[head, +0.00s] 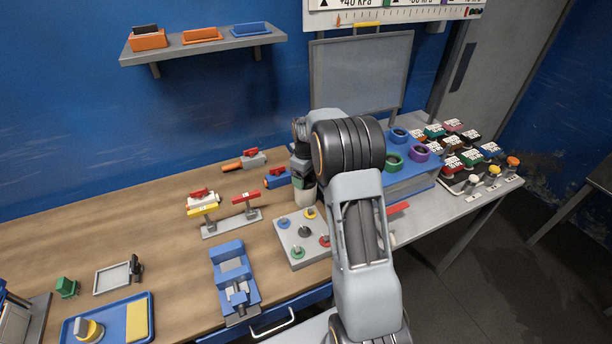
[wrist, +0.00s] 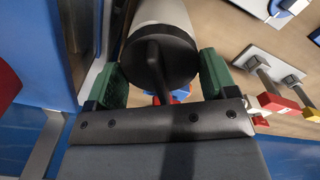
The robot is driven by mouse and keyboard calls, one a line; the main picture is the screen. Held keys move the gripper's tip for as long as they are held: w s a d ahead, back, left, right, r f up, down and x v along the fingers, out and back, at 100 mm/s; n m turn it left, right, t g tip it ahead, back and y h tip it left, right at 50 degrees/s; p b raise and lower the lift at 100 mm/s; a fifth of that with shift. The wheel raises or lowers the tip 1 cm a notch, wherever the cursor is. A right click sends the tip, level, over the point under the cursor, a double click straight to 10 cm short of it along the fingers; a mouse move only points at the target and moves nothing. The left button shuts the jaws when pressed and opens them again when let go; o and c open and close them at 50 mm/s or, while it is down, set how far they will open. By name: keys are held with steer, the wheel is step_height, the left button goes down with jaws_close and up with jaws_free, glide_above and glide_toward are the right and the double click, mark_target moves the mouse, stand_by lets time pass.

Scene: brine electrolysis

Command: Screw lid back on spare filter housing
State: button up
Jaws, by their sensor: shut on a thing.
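The filter housing (wrist: 160,12) is a pale white cylinder in the wrist view. Its black round lid (wrist: 172,48), with a raised bar across the top, sits against the housing's end; I cannot tell how tightly it is seated. My gripper (wrist: 165,75) has its two green fingers on either side of the lid and is shut on it. In the head view, my gripper (head: 301,182) points down over the white housing (head: 305,198) on the wooden bench, and my arm partly hides the area.
A grey plate with coloured knobs (head: 298,252) stands just in front of the housing. A blue vise (head: 233,280) and a stand with red and yellow handles (head: 232,223) are to the left. A blue rack with coloured rings (head: 412,178) is to the right.

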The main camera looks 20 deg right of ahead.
steer(key=shift+r, duration=0.1)
steer(key=m, duration=0.4)
steer(key=shift+m, duration=1)
steer(key=shift+m, duration=1.2)
steer(key=m, duration=0.3)
steer(key=shift+w+m, duration=0.1)
steer(key=shift+m, duration=0.2)
steer(key=m, duration=0.3)
steer(key=shift+a+m, duration=0.1)
steer(key=shift+m, duration=1.1)
